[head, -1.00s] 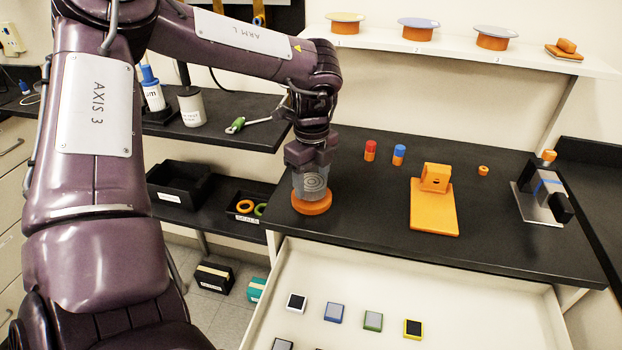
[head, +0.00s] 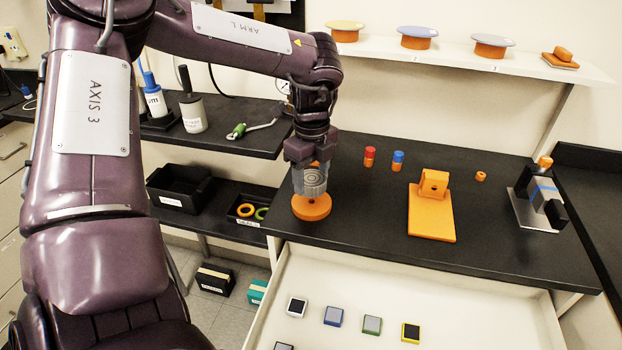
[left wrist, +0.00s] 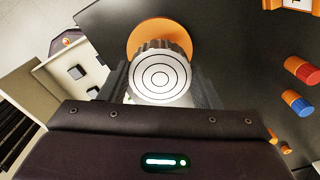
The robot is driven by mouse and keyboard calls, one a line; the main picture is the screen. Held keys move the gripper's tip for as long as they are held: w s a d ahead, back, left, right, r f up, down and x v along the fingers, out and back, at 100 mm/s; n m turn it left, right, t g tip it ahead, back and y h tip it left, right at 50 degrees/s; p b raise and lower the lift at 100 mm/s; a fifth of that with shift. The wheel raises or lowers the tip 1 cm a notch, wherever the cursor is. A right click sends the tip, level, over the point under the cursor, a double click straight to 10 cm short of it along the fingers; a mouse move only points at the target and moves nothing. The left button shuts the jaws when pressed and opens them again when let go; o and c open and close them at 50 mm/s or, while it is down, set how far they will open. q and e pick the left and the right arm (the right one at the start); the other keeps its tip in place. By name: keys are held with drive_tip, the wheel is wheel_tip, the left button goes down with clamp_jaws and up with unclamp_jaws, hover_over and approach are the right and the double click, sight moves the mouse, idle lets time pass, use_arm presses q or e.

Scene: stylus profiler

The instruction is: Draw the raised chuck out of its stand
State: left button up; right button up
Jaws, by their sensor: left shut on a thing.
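The chuck (head: 314,185) is a grey ribbed cylinder. Its face with concentric rings shows in the left wrist view (left wrist: 160,78). My left gripper (head: 312,165) comes down from above and is shut on the chuck, with a finger on each side in the left wrist view (left wrist: 161,88). The round orange stand (head: 311,208) is on the black bench directly below the chuck, and part of it shows behind the chuck in the left wrist view (left wrist: 150,32). I cannot tell whether a gap separates the chuck from the stand. My right gripper is not in view.
Red (head: 369,156) and blue (head: 398,159) capped pieces and an orange fixture (head: 432,210) stand to the right on the bench. A grey device (head: 540,200) is farther right. An open white drawer (head: 440,300) holding small tiles lies below. A shelf (head: 540,70) runs above.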

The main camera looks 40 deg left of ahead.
sight(312, 178)
use_arm(q)
drive_tip(key=shift+r, duration=0.1)
drive_tip(key=shift+r+p, duration=1.75)
drive_tip(key=shift+r, duration=0.7)
